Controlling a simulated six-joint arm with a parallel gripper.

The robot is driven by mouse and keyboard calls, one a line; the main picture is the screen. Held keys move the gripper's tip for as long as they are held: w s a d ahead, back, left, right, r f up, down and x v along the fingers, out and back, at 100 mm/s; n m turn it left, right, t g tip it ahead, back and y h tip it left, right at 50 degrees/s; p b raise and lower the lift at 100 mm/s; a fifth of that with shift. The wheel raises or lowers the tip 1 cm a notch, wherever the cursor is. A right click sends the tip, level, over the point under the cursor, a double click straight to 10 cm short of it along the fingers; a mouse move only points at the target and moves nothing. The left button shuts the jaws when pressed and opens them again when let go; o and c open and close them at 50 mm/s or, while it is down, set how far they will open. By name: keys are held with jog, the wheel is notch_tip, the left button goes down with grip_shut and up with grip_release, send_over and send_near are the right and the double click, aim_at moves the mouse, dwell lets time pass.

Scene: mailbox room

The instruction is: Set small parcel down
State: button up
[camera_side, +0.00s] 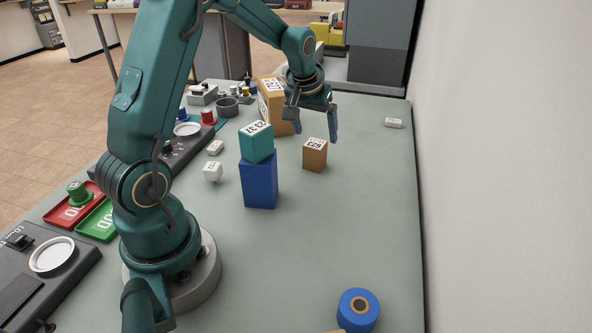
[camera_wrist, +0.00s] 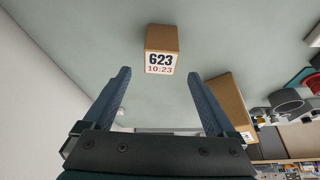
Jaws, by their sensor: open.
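A small brown parcel (camera_side: 315,156) stands upright on the grey-green table, with a white label on top. In the wrist view the parcel (camera_wrist: 161,50) shows its label reading 623 and 10:23, ahead of my fingertips. My gripper (camera_side: 312,122) is open and empty, above and a little behind the parcel in the side view. The fingers show apart in the wrist view (camera_wrist: 158,75), with nothing between them. The parcel and the fingers look apart.
A larger brown box (camera_side: 285,125) stands just left of my gripper. A teal box (camera_side: 257,144) sits on a blue box (camera_side: 261,182). The table's right side is mostly clear, beside a wall.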

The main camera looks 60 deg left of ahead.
aim_at(315, 143)
notch_tip(315, 143, down, 2)
jog(key=shift+f, duration=0.25)
jog(key=shift+x, duration=2.55)
grip_shut()
jog(key=shift+r, duration=0.15)
